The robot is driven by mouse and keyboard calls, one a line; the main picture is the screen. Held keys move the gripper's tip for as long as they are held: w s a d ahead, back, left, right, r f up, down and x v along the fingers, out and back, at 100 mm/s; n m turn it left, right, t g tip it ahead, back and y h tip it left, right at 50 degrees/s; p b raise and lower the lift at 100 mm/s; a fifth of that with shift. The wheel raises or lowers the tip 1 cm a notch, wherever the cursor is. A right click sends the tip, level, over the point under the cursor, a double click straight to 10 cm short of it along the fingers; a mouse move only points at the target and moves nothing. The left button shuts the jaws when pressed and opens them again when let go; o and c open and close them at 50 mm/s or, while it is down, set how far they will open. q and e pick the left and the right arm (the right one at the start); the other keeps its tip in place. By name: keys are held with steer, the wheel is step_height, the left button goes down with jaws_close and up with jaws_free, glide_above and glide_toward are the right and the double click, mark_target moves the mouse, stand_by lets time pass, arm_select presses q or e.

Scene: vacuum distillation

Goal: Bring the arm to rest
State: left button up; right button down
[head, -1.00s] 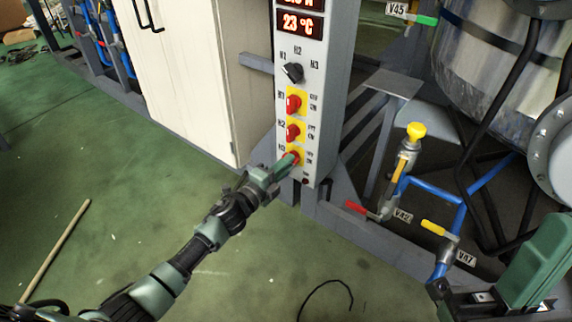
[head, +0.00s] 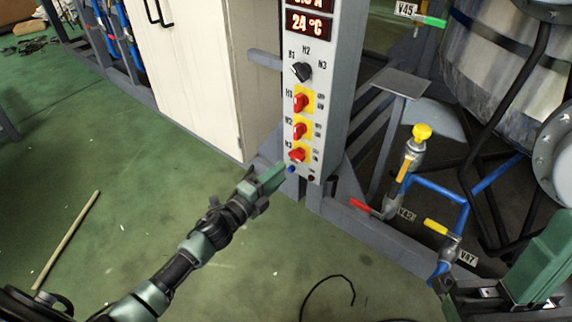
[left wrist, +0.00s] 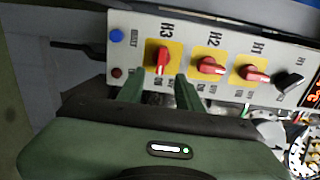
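The grey control panel (head: 322,120) carries red knobs on yellow plates: H1 (head: 301,103), H2 (head: 299,131) and H3 (head: 297,155). H3 is turned crosswise to the other two, which also shows at H3 in the left wrist view (left wrist: 163,57). My left gripper (head: 280,173) is just below and left of H3, apart from it in the head view. In the left wrist view its two fingers (left wrist: 158,92) are spread with nothing between them. My right gripper (head: 450,290) is partly visible at the lower right; its fingers are unclear.
A blue button (left wrist: 116,36) sits beside H3. A white cabinet (head: 190,80) stands left of the panel. Blue pipes (head: 437,187) with valves and a metal tank (head: 500,60) are on the right. A stick (head: 66,240) and a black cable (head: 325,280) lie on the open green floor.

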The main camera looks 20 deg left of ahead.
arm_select(q)
steer(key=shift+s+a, duration=0.15)
steer(key=shift+s, duration=0.3)
